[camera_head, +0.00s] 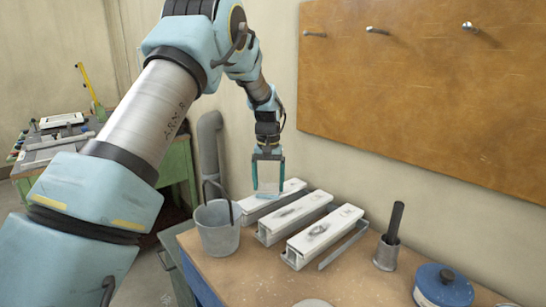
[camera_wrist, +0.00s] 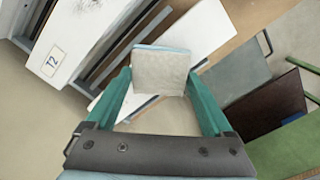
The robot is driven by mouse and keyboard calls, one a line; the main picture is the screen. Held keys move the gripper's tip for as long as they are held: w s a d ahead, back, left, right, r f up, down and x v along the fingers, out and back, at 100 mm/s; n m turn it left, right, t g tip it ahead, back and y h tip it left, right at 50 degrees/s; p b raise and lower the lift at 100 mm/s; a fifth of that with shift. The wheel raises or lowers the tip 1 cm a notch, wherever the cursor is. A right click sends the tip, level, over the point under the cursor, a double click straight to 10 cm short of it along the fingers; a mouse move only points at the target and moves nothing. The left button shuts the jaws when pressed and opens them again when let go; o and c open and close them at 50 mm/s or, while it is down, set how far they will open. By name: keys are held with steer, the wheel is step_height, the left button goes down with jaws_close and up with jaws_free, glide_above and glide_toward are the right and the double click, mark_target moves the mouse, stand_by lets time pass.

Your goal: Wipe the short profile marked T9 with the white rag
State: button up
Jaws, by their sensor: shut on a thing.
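My gripper (camera_head: 268,187) is shut on the white rag (camera_wrist: 160,72), a pale square pad with a light blue edge between the teal fingers. In the head view it is above or at the left white profile (camera_head: 290,187); I cannot tell whether the rag touches it. The middle profile (camera_head: 313,201) and right profile (camera_head: 344,214) lie beside it, both with dark smudges on top. The wrist view shows a white profile with a T2 label (camera_wrist: 52,62) at left, and another white profile (camera_wrist: 205,30) behind the rag. I can read no T9 mark.
A grey bucket (camera_head: 217,238) stands left of the profiles on the wooden bench (camera_head: 285,285). At right are a metal cup (camera_head: 386,255) holding a dark rod and a blue lidded pot (camera_head: 442,287). A brown wall panel (camera_head: 430,100) with hooks is behind. A green bench (camera_head: 178,165) stands further left.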

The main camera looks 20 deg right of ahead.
steer(key=r, duration=0.2)
steer(key=shift+a+r, duration=0.25)
steer(key=shift+r, duration=0.05)
steer(key=shift+d+r+p, duration=0.15)
steer(key=shift+r+p, duration=0.5)
steer(key=shift+p, duration=0.1)
steer(key=shift+r+p, duration=1.2)
steer(key=shift+r, duration=0.75)
